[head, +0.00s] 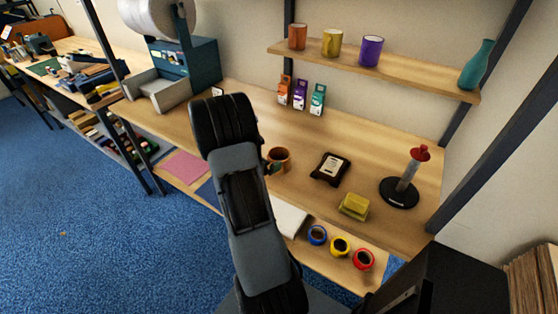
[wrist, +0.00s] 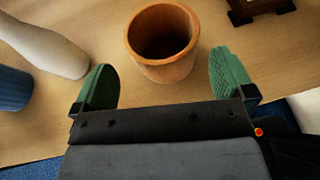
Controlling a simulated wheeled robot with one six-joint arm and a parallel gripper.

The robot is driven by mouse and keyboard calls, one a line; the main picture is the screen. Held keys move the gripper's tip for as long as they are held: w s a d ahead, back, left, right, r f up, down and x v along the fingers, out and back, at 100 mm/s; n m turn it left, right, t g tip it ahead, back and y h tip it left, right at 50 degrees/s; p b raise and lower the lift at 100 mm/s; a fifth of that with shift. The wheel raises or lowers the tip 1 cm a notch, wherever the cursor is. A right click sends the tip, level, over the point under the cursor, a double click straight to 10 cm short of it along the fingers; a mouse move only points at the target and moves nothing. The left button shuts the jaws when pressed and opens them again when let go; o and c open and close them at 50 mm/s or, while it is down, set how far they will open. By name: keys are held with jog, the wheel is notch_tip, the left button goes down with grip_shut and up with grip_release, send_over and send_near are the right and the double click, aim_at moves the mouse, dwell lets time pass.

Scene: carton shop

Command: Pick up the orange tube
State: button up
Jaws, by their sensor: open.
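The orange tube (head: 281,158) stands upright on the wooden table, just right of my gripper (head: 268,168) in the head view. In the wrist view the orange tube (wrist: 163,45) has an open top and a dark hollow inside. My gripper (wrist: 165,85) is open, with one green finger to the left and one to the right. The tube is between and a little beyond the fingertips, with clear gaps on both sides. My arm hides part of the table in the head view.
A black-based device (head: 330,168), yellow block (head: 354,205) and red-topped post (head: 408,175) stand to the right. Orange, yellow and purple cups line the shelf (head: 415,82).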

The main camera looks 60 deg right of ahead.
aim_at(276, 156)
jog(key=shift+p+x, duration=0.8)
jog(key=shift+x, duration=1.95)
jog(key=shift+r, duration=0.1)
jog(key=c, duration=0.5)
jog(key=shift+r, duration=0.1)
